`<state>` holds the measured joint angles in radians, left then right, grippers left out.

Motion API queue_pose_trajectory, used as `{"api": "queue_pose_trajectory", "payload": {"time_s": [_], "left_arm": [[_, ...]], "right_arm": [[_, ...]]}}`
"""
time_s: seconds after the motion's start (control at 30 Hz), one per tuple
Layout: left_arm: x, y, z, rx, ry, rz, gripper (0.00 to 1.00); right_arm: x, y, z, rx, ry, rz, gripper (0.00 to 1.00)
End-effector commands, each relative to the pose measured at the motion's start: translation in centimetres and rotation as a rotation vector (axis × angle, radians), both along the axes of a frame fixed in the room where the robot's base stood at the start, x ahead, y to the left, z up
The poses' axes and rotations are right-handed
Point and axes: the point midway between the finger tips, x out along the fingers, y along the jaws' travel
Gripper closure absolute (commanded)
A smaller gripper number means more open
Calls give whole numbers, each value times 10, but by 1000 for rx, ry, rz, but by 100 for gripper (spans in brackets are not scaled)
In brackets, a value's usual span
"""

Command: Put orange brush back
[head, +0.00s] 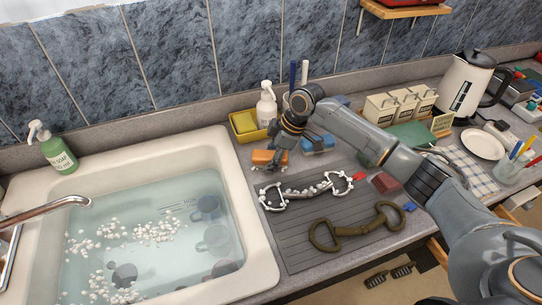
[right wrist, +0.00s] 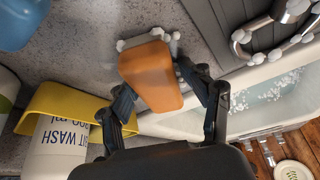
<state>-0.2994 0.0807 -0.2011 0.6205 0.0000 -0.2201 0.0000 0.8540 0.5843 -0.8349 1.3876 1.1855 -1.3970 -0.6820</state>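The orange brush (head: 269,157) is at the sink's right rim, below my right gripper (head: 277,150) in the head view. In the right wrist view the orange brush (right wrist: 150,75) fills the gap between the dark fingers of my right gripper (right wrist: 155,83), one finger against each side. White foam shows along its far edge. I cannot tell whether it rests on the counter or is lifted slightly. A yellow tray (head: 244,136), which also shows in the right wrist view (right wrist: 75,97), stands behind it. My left gripper is not in view.
A white wash bottle (head: 266,104) stands by the yellow tray. A blue brush (head: 318,145) lies right of my gripper. A foamy bit (head: 305,190) and a bronze bit (head: 356,230) lie on the grey drain mat (head: 310,255). The water-filled sink (head: 245,225) is at left.

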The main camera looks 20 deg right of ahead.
Motion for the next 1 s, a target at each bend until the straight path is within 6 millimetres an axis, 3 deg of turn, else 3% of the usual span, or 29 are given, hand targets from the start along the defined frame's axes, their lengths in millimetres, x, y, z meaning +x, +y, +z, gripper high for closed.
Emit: {"api": "queue_pose_trajectory", "payload": {"time_s": [0.57, 0.67, 1.0], "left_arm": [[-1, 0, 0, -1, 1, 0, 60], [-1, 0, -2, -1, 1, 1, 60], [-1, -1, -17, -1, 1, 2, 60]], "right_arm": [[-1, -4, 2, -9, 7, -3, 39], [-2, -6, 13, -8, 4, -3, 39], [-10, -31, 83, -3, -1, -3, 39]]}}
